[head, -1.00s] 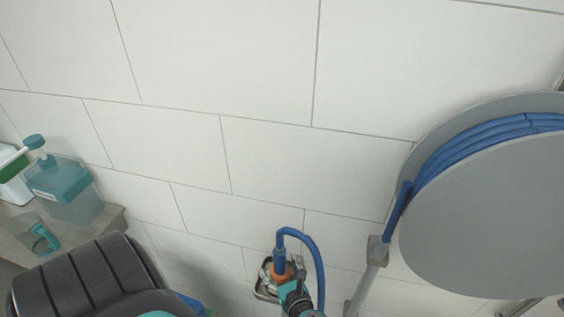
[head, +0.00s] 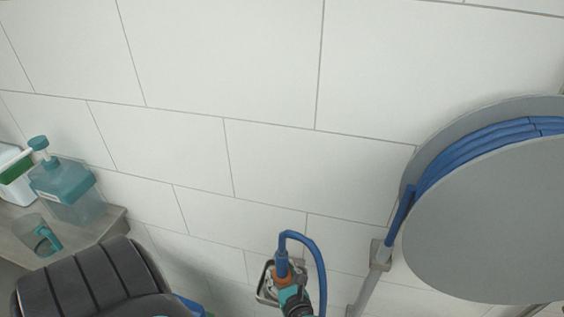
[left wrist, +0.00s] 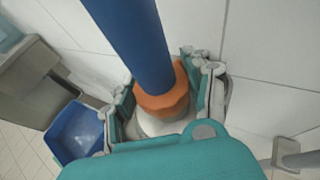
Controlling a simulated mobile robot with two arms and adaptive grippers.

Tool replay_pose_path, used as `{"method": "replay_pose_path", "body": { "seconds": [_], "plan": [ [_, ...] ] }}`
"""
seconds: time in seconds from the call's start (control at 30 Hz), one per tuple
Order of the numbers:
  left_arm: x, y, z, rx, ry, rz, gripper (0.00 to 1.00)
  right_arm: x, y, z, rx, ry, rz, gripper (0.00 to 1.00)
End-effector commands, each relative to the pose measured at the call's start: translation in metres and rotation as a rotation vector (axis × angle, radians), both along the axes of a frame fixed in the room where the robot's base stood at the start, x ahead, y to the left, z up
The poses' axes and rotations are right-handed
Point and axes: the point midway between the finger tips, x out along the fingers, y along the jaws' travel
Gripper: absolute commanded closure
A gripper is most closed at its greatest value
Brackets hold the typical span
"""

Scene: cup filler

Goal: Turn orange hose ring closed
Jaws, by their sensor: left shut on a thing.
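The orange hose ring (head: 281,281) sits at the end of the blue hose (head: 321,262), low in the middle of the head view. In the left wrist view the orange ring (left wrist: 163,92) surrounds the base of the blue hose (left wrist: 130,40). My left gripper (left wrist: 165,105) is shut on the ring, with one finger on each side of it. In the head view my left gripper (head: 287,285) shows at the bottom edge around the ring. A pale round part shows below the ring in the wrist view. My right gripper is not in view.
A large grey hose reel (head: 490,225) with blue hose hangs at the right. A shelf (head: 75,238) at the left holds a teal-capped bottle (head: 68,190) and a clear cup (head: 36,236). A blue container (left wrist: 75,133) is beside my gripper in the wrist view.

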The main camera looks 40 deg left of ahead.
Motion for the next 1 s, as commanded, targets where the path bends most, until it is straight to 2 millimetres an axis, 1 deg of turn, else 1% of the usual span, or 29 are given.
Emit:
{"method": "replay_pose_path", "body": {
  "seconds": [0.27,0.4,0.5,1.0],
  "plan": [
    [-0.001,0.0,-0.001,-0.001,-0.001,-0.062,0.82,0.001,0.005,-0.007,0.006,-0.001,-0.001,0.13],
    [-0.002,0.0,-0.002,-0.002,0.001,-0.142,0.82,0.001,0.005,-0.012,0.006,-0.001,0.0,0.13],
    [-0.001,0.0,0.0,0.002,0.0,-0.192,0.82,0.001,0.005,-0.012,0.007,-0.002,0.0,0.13],
    [0.001,0.0,0.001,0.002,-0.002,-0.198,0.82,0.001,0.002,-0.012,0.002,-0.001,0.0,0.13]
  ]
}}
